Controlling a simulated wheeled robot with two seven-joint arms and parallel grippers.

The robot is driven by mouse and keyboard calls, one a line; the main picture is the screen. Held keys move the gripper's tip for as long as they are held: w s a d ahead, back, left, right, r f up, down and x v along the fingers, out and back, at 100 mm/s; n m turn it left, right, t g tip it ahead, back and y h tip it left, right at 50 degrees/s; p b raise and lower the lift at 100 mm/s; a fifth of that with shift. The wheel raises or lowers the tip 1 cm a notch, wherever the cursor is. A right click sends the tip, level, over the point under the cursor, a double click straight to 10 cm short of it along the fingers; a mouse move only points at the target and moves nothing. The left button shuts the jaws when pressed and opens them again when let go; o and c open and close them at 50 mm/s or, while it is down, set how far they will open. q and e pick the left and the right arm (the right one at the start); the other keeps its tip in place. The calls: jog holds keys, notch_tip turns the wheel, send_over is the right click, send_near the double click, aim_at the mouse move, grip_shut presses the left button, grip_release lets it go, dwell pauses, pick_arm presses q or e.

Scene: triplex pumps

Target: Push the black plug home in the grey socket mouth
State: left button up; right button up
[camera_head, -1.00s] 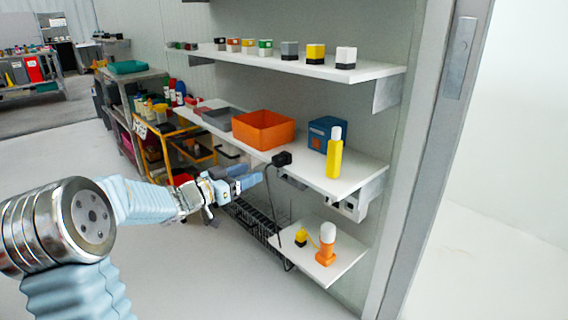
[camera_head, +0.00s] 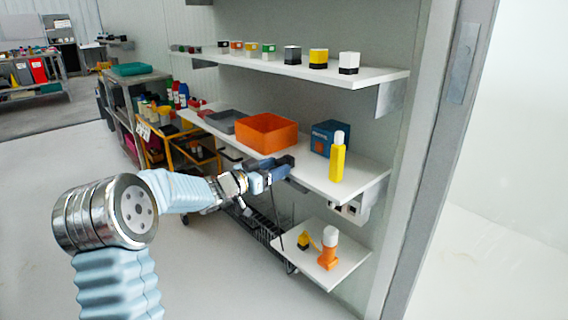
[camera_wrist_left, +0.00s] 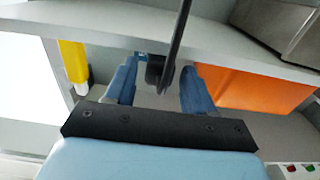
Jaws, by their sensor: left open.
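The black plug (camera_head: 287,160) is at the front edge of the middle shelf, partly covered by my left gripper (camera_head: 281,167). In the left wrist view the plug (camera_wrist_left: 157,72) sits between the two spread blue fingers of my left gripper (camera_wrist_left: 160,88), with gaps on both sides. Its black cable (camera_wrist_left: 181,28) crosses that view from the plug to the top edge. Socket fittings (camera_head: 347,210) with dark openings are under the shelf's front edge at the right; I cannot tell which is the grey socket mouth. My right gripper is not in view.
The middle shelf (camera_head: 365,178) carries an orange bin (camera_head: 266,134), a blue box (camera_head: 327,138) and a yellow bottle (camera_head: 337,163). A small lower shelf (camera_head: 336,268) holds an orange bottle (camera_head: 329,250) and a yellow item (camera_head: 304,241). A black wire rack (camera_head: 266,232) is beneath.

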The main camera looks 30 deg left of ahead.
pick_arm(q)
jog(key=c, duration=0.9)
jog(key=shift+v, duration=2.55)
jog(key=shift+c, duration=0.2)
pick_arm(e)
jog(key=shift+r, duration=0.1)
pick_arm(q)
jog(key=shift+f, duration=0.1)
